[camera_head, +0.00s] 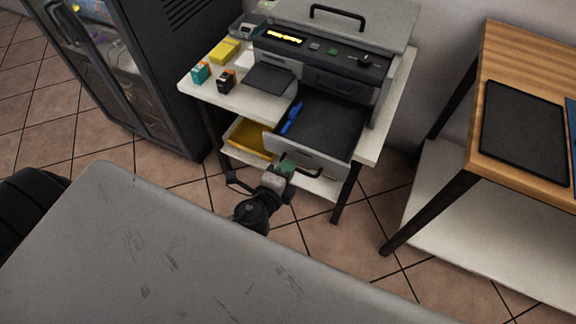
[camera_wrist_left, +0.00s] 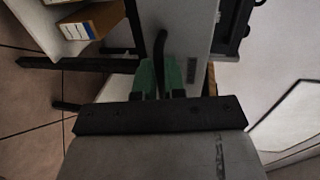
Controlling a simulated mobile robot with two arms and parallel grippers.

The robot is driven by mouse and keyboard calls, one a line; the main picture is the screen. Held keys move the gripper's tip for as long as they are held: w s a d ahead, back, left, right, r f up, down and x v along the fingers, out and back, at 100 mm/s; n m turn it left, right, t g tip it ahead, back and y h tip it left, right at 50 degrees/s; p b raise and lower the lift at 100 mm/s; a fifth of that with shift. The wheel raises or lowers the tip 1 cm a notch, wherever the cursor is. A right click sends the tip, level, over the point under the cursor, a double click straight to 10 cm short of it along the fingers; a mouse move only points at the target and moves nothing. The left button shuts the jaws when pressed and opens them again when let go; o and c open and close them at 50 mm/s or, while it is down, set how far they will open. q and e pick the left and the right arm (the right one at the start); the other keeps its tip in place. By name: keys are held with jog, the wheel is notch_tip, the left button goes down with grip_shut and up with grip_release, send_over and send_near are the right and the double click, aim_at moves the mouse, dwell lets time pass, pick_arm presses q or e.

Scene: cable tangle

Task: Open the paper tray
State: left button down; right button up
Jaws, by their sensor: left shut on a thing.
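The printer (camera_head: 325,65) stands on a small white table. Its paper tray (camera_head: 325,125) is pulled out at the front, with a dark inside and a light grey front panel. A blue object (camera_head: 291,118) lies at the tray's left side. My left gripper (camera_head: 285,169), with green fingers, is at the tray's front and shut on its black handle. In the left wrist view the green fingers (camera_wrist_left: 159,78) close around the black handle (camera_wrist_left: 161,45) on the grey panel. My right gripper is in neither view.
A yellow bin (camera_head: 250,138) sits on the shelf below the printer. Small boxes (camera_head: 200,73) and a yellow block (camera_head: 224,51) lie left of the printer. A dark cabinet (camera_head: 150,75) stands at left, a wooden table (camera_head: 500,60) at right.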

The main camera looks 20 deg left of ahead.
pick_arm(q)
jog(key=c, duration=1.5)
grip_release()
jog(key=shift+s, duration=0.1)
jog(key=b+v, duration=0.2)
jog(key=v, duration=0.8)
jog(key=shift+s+r, duration=0.1)
jog(key=shift+s, duration=0.2)
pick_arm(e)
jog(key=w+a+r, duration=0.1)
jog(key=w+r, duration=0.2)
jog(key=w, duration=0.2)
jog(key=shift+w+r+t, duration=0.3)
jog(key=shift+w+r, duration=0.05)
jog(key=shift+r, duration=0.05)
